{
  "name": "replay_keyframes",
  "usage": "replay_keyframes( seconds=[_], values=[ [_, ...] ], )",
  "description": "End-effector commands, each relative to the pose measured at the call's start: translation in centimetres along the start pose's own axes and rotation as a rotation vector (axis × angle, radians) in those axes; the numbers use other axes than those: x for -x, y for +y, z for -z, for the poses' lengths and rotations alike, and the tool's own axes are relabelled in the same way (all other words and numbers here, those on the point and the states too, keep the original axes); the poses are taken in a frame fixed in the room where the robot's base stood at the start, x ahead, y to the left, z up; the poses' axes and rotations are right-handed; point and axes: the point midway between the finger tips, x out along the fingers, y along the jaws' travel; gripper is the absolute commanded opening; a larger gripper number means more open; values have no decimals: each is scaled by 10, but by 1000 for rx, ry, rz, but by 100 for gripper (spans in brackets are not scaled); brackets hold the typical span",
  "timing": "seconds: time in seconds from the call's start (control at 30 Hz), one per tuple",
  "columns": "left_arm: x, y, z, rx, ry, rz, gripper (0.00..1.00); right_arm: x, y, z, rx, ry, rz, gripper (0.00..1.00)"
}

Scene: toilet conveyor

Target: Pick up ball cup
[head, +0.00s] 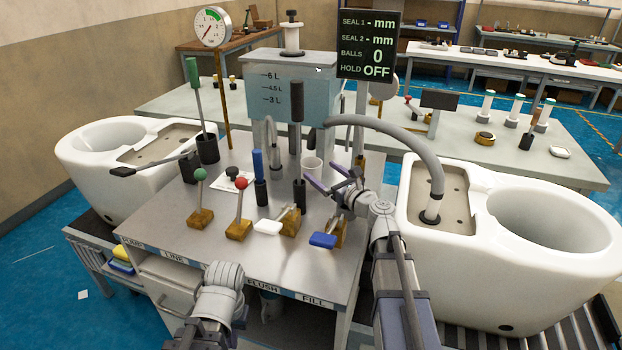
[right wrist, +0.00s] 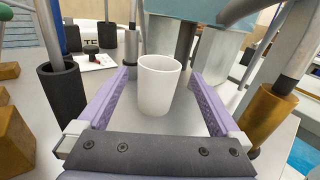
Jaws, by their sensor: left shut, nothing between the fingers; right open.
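The white ball cup (head: 312,168) stands upright on the grey bench, in front of the blue water tank. In the right wrist view the cup (right wrist: 159,88) is empty as far as its inside shows. My right gripper (head: 328,174) is open, with its purple fingers low over the bench. In the wrist view the fingers (right wrist: 161,80) lie on either side of the cup, with a gap on each side. In the head view the cup is at the fingertips. Part of my left arm shows at the bottom, but its fingers are not visible.
A dark holder (head: 299,192) and a blue-handled tool (head: 258,170) stand left of the cup. Levers with green (head: 200,175) and red (head: 241,184) knobs stand nearer the front. The display (head: 368,46) reads BALLS 0, HOLD OFF. Toilets flank the bench.

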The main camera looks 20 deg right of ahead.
Motion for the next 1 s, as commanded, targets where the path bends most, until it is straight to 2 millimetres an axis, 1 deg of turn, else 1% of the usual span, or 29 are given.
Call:
replay_keyframes(
  seconds=[0.17, 0.3, 0.4, 0.5, 0.67, 0.77, 1.0],
  values=[
    [0, 0, 0, 0, 0, 0, 0, -20, -1, 0, 0, 0, -2, 100],
    [0, 0, 0, 0, 0, 0, 0, -44, -1, 0, 0, 0, -3, 100],
    [0, 0, 0, 0, 0, 0, 0, -58, -1, 0, 0, 0, -2, 100],
    [0, 0, 0, 0, 0, 0, 0, -62, 0, 0, 0, 0, -2, 100],
    [0, 0, 0, 0, 0, 0, 0, -61, 0, 0, 0, 0, -1, 100],
    [0, 0, 0, 0, 0, 0, 0, -60, 0, 0, 0, 0, -1, 91],
    [0, 0, 0, 0, 0, 0, 0, -60, 0, 0, 0, 0, -1, 64]
  ],
)
